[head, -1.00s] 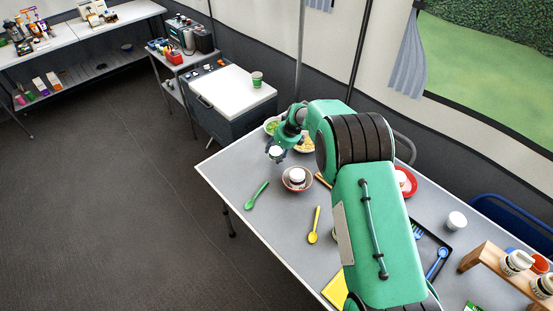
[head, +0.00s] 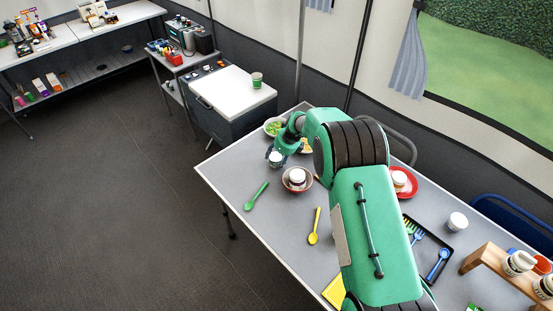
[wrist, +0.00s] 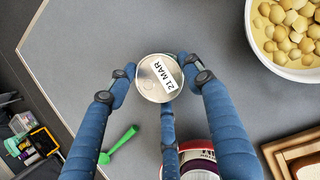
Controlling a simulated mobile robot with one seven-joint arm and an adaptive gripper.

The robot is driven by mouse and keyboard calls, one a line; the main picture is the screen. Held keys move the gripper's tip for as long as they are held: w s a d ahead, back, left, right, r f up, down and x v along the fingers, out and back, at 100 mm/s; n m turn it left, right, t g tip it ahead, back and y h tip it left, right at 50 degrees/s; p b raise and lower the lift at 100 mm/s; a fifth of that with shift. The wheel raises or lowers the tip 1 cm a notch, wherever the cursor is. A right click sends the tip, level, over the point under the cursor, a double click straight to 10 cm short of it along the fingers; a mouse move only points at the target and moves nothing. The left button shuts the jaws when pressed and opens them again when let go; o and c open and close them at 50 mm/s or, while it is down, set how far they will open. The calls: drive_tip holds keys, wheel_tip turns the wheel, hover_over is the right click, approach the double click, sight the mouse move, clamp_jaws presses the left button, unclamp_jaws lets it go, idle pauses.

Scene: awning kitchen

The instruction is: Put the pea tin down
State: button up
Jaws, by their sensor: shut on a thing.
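My gripper (head: 276,161) is shut on a small tin at the far left part of the grey table (head: 247,222). In the wrist view the tin's silver lid (wrist: 153,85), stamped 21 MAR, sits between the blue fingers of my gripper (wrist: 160,80). The tin looks upright; its side label is hidden, so I cannot read whether it says peas. I cannot tell whether its base touches the table.
A bowl (head: 309,185) holding a white-lidded jar (head: 297,175) stands just right of my gripper. A green spoon (head: 256,196) and a yellow spoon (head: 315,228) lie nearer. A bowl with green food (head: 272,126) is behind. Bare table lies to the left.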

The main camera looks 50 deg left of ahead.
drive_tip(key=o, duration=1.3)
drive_tip(key=shift+f, duration=0.1)
drive_tip(key=p+v, duration=0.2)
drive_tip(key=v, duration=1)
